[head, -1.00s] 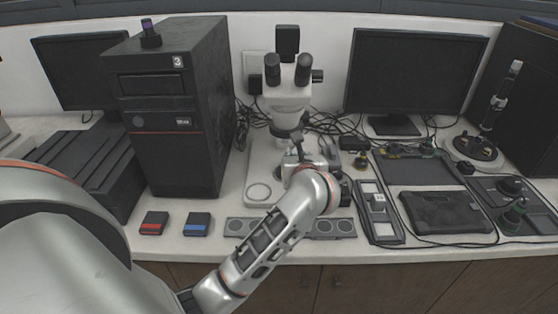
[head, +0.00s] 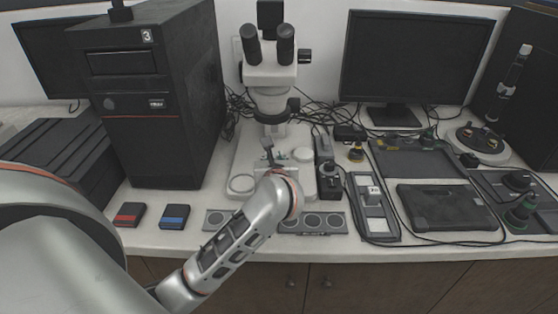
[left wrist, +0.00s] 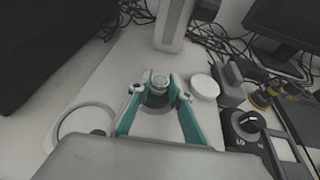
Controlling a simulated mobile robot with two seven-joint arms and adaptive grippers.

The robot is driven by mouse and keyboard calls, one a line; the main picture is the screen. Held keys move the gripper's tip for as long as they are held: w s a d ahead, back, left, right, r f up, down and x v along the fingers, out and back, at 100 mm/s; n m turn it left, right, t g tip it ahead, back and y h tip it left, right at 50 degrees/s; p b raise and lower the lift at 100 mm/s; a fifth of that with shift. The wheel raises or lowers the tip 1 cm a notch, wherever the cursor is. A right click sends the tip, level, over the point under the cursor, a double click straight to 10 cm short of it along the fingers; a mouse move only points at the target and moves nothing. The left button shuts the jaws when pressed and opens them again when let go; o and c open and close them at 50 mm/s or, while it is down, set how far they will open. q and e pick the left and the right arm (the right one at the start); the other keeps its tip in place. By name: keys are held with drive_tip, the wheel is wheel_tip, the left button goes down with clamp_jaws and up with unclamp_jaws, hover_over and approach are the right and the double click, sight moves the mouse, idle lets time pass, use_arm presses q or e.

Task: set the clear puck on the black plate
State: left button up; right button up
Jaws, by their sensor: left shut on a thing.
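My left gripper (left wrist: 158,100) reaches over the pale base of the microscope, and its teal fingers are shut on the clear puck (left wrist: 158,78), a small greyish cylinder. In the head view the gripper (head: 271,157) is small and my arm hides part of the area below it. A dark round patch (left wrist: 156,103), which may be the black plate, shows just under the puck between the fingers. I cannot tell whether the puck touches it. My right gripper is in neither view.
The microscope (head: 270,75) rises behind the gripper. A ring (head: 242,184) lies left on its base and a white disc (head: 303,155) right. A black device with a knob (left wrist: 245,125) stands close on the right. A strip with round wells (head: 313,222) lies in front.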

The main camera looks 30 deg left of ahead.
use_arm(q)
drive_tip(key=shift+r, duration=0.1)
drive_tip(key=shift+s+a, duration=0.1)
drive_tip(key=shift+f, duration=0.2)
drive_tip(key=o, duration=1)
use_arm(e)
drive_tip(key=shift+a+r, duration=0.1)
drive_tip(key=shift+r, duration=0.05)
use_arm(q)
drive_tip(key=shift+r, duration=0.1)
drive_tip(key=shift+r, duration=0.2)
drive_tip(key=p+v, duration=0.1)
drive_tip(key=v, duration=1.1)
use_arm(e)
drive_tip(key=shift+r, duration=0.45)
